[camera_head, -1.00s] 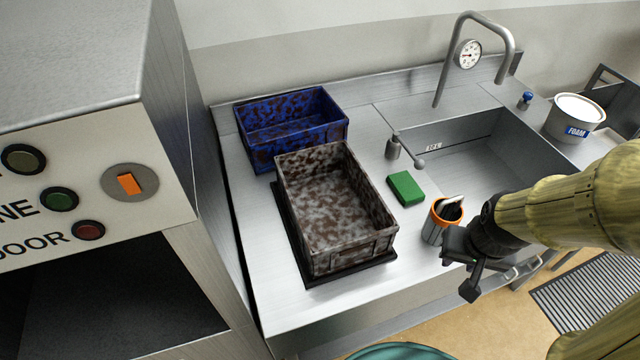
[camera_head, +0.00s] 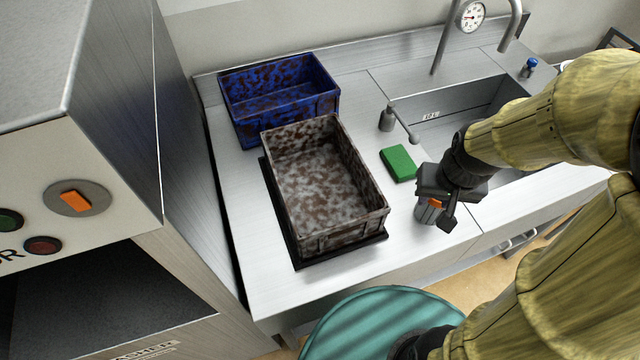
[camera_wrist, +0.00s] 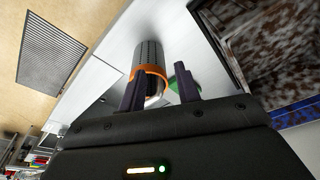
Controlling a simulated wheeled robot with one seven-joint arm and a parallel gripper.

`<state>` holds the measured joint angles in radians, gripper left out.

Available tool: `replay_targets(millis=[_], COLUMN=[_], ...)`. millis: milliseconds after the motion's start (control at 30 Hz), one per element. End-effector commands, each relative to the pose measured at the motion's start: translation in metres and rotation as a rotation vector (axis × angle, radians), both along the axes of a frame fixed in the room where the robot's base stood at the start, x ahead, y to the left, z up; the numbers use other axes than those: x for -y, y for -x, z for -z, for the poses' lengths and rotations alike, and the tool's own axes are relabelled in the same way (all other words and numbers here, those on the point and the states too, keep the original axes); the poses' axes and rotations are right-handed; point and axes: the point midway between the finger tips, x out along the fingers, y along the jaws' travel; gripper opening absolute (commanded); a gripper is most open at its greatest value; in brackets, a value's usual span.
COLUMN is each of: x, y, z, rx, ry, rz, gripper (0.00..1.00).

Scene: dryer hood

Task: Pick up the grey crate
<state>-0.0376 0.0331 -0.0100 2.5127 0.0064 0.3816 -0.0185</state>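The grey crate (camera_head: 322,190), blotched with brown stains, stands upright and looks empty on a thin black base (camera_head: 264,178) on the steel counter. Part of the crate also shows at the right of the wrist view (camera_wrist: 275,45). My gripper (camera_head: 440,212) is right of the crate in the head view, apart from it, in front of an orange-rimmed cup. In the wrist view my gripper (camera_wrist: 160,88) has its two dark fingers spread with a gap, and nothing is held. The orange-rimmed cup (camera_wrist: 150,62) lies beyond the fingers there.
A blue stained crate (camera_head: 285,98) stands just behind the grey one. The washer housing (camera_head: 110,190) rises at the left. The counter's front left corner is clear.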

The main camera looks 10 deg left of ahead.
Motion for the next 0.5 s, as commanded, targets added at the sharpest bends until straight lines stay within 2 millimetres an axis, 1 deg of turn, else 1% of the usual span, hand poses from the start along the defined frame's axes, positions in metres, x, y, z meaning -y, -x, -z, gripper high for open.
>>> replay_targets(millis=[33, 67, 167, 200, 267, 300, 400, 500], x=[-0.010, -0.016, -0.043, -0.056, -0.078, -0.093, -0.129, -0.152], y=[-0.011, -0.017, -0.045, -0.056, -0.072, -0.081, -0.097, -0.106], z=[-0.014, -0.019, -0.041, -0.049, -0.061, -0.068, -0.079, -0.084], rx=[-0.013, -0.023, -0.065, -0.084, -0.112, -0.132, -0.172, -0.198], ry=[0.001, 0.003, 0.010, 0.015, 0.023, 0.030, 0.047, 0.059], rz=[-0.036, -0.059, -0.156, -0.201, -0.271, -0.318, -0.420, -0.485], gripper=[0.33, 0.33, 0.33, 0.33, 0.33, 0.33, 0.33, 0.33])
